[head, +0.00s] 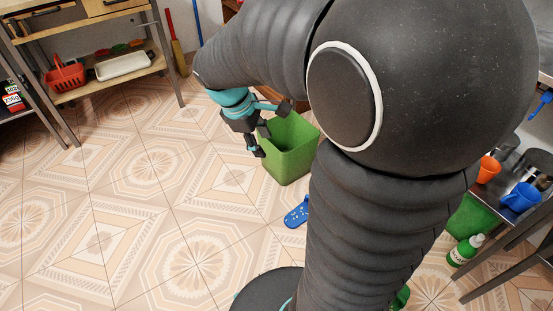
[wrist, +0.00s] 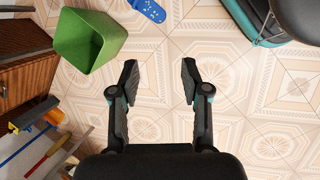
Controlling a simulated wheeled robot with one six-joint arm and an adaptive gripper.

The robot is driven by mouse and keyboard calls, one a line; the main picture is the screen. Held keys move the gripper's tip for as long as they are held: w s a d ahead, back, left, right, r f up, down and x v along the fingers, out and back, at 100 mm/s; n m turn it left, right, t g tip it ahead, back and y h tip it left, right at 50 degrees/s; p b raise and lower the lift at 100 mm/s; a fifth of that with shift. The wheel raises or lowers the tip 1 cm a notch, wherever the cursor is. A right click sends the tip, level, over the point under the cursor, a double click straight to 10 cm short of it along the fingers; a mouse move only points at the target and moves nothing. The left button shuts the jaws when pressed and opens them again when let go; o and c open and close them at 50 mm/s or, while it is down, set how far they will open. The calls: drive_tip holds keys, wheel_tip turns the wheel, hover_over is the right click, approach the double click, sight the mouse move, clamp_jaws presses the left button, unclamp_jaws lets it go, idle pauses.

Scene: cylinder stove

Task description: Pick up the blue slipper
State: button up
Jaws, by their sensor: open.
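The blue slipper (head: 297,212) lies on the tiled floor in the head view, in front of the green bin and beside my arm, which may hide part of it. It also shows at the top edge of the wrist view (wrist: 149,9), partly cut off by the frame. My gripper (head: 262,143) is above the floor at the left side of the bin in the head view. In the wrist view my gripper (wrist: 159,80) has its two fingers apart, with only floor tiles between them. It is open, empty and apart from the slipper.
A green bin (head: 288,158) stands open next to my gripper and the slipper. A shelf (head: 125,72) with a red basket (head: 66,76) is at the back left. The floor at left is clear.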

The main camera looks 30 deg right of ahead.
drive_tip(key=w+d+f+n+g+h+b, duration=0.1)
drive_tip(key=w+d+f+n+h, duration=0.2)
drive_tip(key=f, duration=0.5)
drive_tip(key=w+d+f+n+g+h+b, duration=0.1)
drive_tip(key=w+d+f+n+g, duration=0.1)
drive_tip(key=w+f+n, duration=0.5)
drive_tip(key=w+d+f+n+g+h+b, duration=0.1)
drive_tip(key=w+d+f+n+h, duration=0.15)
drive_tip(key=f, duration=0.65)
drive_tip(key=d+f+n+h+b, duration=0.1)
drive_tip(key=f+n, duration=0.3)
drive_tip(key=f, duration=0.5)
drive_tip(key=d+f+n+h+b, duration=0.1)
drive_tip(key=f+n, duration=0.3)
drive_tip(key=f, duration=0.5)
drive_tip(key=d+f+n+h, duration=0.2)
drive_tip(key=f+n, duration=0.2)
drive_tip(key=f, duration=0.5)
drive_tip(key=shift+d+f+h+b, duration=0.15)
drive_tip(key=shift+d+h+b, duration=0.2)
drive_tip(key=shift+b, duration=0.05)
hover_over(297, 208)
drive_tip(key=shift+f, duration=0.85)
drive_tip(key=shift+f+x, duration=0.1)
drive_tip(key=shift+x, duration=1.2)
drive_tip(key=shift+f+x, duration=0.15)
drive_tip(key=shift+x, duration=1.15)
drive_tip(key=shift+a, duration=0.1)
clamp_jaws()
